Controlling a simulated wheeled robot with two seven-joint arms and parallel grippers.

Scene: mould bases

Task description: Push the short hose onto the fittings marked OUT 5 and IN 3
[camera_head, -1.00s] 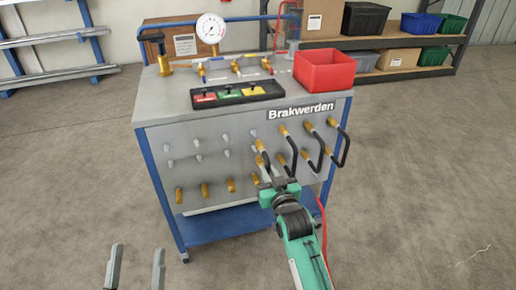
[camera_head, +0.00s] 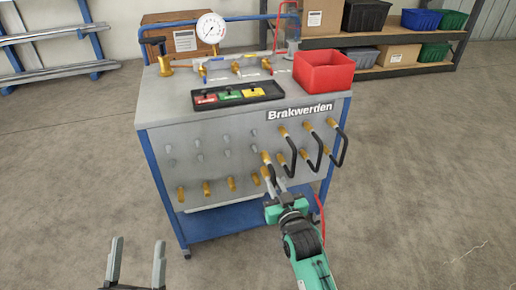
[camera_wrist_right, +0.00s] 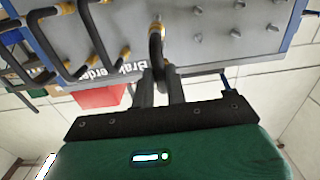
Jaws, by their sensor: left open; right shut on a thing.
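My right gripper (camera_head: 274,187) is shut on a short black hose (camera_wrist_right: 155,50) at the front panel of the grey bench (camera_head: 200,138). In the right wrist view, the fingers (camera_wrist_right: 161,92) close on this hose, and a brass fitting (camera_wrist_right: 157,29) shows at its far end. The fingers partly hide its near end, so I cannot tell how firmly it sits. The OUT 5 and IN 3 marks are too small to read. My left gripper (camera_head: 137,264) is open and empty, low at the left, away from the bench.
More black hoses (camera_head: 342,150) bridge brass fittings to the right. Bare brass fittings (camera_head: 206,188) line the lower left of the panel, with small grey pegs (camera_head: 198,157) above. A red bin (camera_head: 325,72) and a black tray (camera_head: 238,96) stand on top. A red line (camera_head: 320,210) hangs near my right arm.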

